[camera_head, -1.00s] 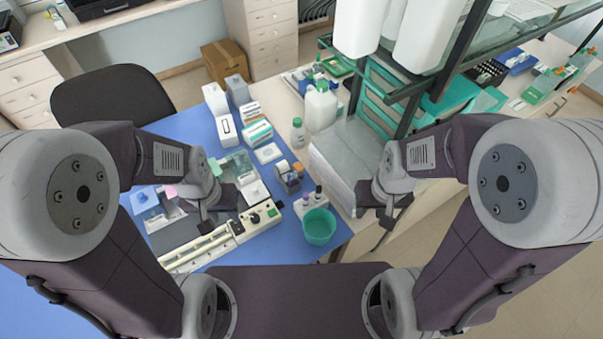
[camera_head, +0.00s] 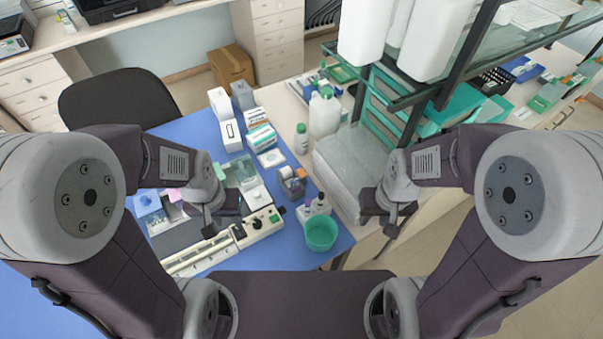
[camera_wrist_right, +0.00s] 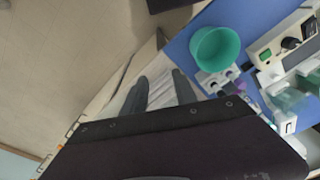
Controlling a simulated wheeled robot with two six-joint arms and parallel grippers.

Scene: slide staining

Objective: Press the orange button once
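A white staining device (camera_head: 262,222) with a control panel stands on the blue mat and also shows in the right wrist view (camera_wrist_right: 277,37). Its panel carries a black knob (camera_wrist_right: 291,42) and a green button (camera_wrist_right: 265,54). An orange button is too small to make out clearly. My left gripper (camera_head: 209,226) hangs over the left part of the device, left of the panel. Whether it is open cannot be seen. My right gripper (camera_head: 391,226) is right of the green cup, off the mat. Its two fingers (camera_wrist_right: 160,92) are apart and empty in the wrist view.
A green cup (camera_head: 321,234) and a small white bottle holder (camera_head: 314,207) stand right of the panel. White boxes (camera_head: 230,133) stand behind the device. A clear-sided box (camera_head: 350,165) and a shelf frame (camera_head: 420,100) are at the right.

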